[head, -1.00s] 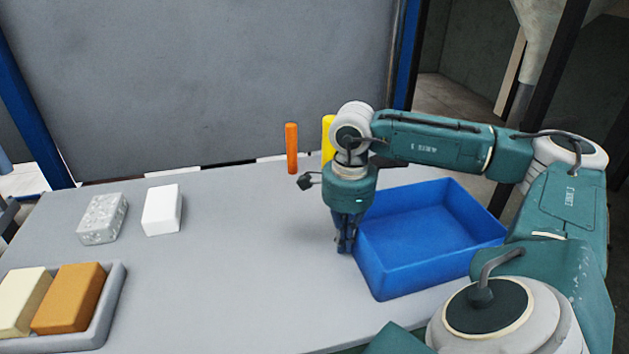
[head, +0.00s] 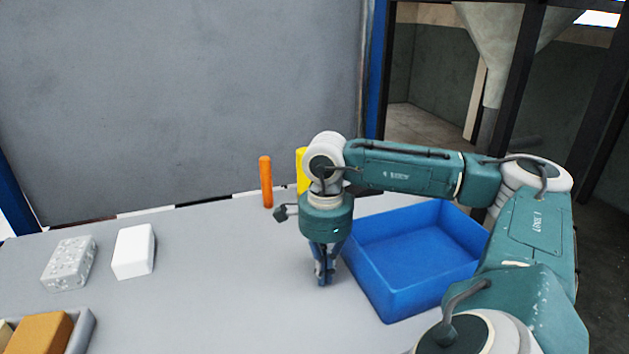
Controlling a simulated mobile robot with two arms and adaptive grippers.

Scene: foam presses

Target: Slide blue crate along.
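The blue crate (head: 420,255) is an open, empty box upright on the right part of the grey table. My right gripper (head: 323,281) points down just left of the crate's left wall. Its fingertips are close together with nothing seen between them, and a small gap shows between them and the wall. My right arm passes over the crate's far side and hides part of its right side and far rim. My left gripper is not in view.
An orange cylinder (head: 266,182) and a partly hidden yellow cylinder (head: 301,170) stand at the table's back. A white block (head: 134,251) and a speckled grey block (head: 69,263) lie left. A grey tray (head: 82,335) with foam blocks is cut off front left. Mid-table is clear.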

